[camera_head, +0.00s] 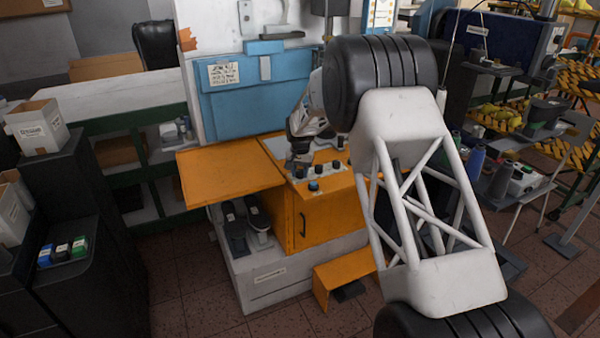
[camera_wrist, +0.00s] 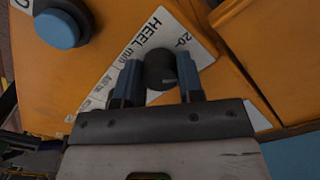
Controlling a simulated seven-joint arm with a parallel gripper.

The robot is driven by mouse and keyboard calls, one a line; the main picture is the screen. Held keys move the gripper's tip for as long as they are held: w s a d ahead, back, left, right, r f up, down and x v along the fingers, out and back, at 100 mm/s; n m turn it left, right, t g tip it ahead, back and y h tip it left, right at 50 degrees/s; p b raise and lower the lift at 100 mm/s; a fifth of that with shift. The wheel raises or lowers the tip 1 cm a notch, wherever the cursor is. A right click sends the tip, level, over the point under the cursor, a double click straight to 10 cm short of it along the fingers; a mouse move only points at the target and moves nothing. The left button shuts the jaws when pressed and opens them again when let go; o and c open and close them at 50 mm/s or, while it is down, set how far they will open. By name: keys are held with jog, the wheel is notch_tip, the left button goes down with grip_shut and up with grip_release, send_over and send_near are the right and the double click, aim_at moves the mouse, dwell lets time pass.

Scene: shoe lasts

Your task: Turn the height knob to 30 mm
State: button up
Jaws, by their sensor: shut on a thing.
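The height knob (camera_wrist: 159,66) is a round black knob on a white dial plate (camera_wrist: 143,45) printed "HEEL mm", with a "20" readable near its upper right. My gripper (camera_wrist: 158,78) is shut on this knob, with one blue-grey finger on each side of it. The knob's pointer and the scale under the fingers are not clear, so its setting cannot be read. In the head view my gripper (camera_head: 301,160) is over the orange machine's control panel (camera_head: 327,182), and it hides the gripped knob.
A blue push button (camera_wrist: 57,28) in a black collar is at the wrist view's upper left; it also shows in the head view (camera_head: 314,185). Other black knobs (camera_head: 318,170) stand close by. An orange side table (camera_head: 228,170) and blue cabinet (camera_head: 255,95) are near.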

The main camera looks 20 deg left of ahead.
aim_at(300, 171)
jog(key=m, duration=0.5)
jog(key=shift+m, duration=0.4)
jog(key=m, duration=0.4)
jog(key=shift+m, duration=0.3)
jog(key=o, duration=0.9)
jog(key=shift+r, duration=0.1)
jog(key=shift+r, duration=3.8)
